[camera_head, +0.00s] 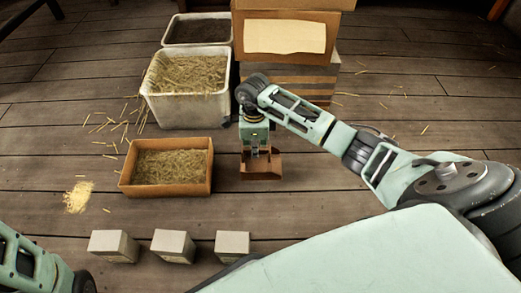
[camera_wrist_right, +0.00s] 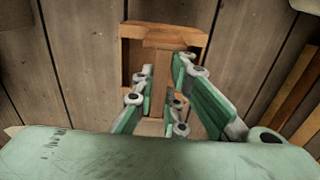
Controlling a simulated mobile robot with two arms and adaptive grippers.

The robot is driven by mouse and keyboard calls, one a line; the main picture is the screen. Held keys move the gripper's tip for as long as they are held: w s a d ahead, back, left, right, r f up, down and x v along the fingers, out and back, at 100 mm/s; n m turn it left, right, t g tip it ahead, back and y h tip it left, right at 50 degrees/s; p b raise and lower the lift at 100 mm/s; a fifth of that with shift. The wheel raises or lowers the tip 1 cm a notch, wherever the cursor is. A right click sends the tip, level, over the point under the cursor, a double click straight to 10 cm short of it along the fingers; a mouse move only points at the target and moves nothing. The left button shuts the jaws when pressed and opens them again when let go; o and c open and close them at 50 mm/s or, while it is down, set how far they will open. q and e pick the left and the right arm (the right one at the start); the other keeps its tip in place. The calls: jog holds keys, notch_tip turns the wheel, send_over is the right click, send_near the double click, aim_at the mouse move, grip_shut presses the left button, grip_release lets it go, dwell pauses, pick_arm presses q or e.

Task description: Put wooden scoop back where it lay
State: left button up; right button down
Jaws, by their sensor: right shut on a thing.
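The wooden scoop (camera_head: 274,168) is a small brown open box shape on or just above the plank floor, right of the wooden tray of straw. My right gripper (camera_head: 258,151) reaches down over it and is shut on it. In the right wrist view the scoop (camera_wrist_right: 132,52) lies beyond the fingers, and my right gripper (camera_wrist_right: 163,80) has its fingers on either side of the scoop's handle. I cannot tell whether the scoop touches the floor. Of my left arm only a part shows at the lower left; its gripper is out of view.
A wooden tray (camera_head: 208,170) of chopped straw stands just left of the scoop. A white bin (camera_head: 187,112) of straw, a dark-filled bin (camera_head: 198,45) and a wooden crate stack (camera_head: 303,72) stand behind. Several grey blocks sit in front. Spilled yellow grain (camera_head: 79,197) lies at left.

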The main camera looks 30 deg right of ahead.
aim_at(260, 163)
jog(key=shift+w+d+f+b, duration=0.15)
jog(key=shift+d+f+b, duration=0.2)
jog(key=shift+d, duration=0.25)
jog(key=shift+w+d+f+b, duration=0.1)
jog(key=shift+d+f+b, duration=0.1)
jog(key=shift+d+f, duration=0.3)
notch_tip(260, 163, down, 4)
jog(key=b, duration=0.3)
jog(key=shift+b, duration=0.3)
jog(key=shift+r, duration=0.2)
jog(key=shift+f, duration=0.15)
jog(key=c, duration=1.8)
grip_release()
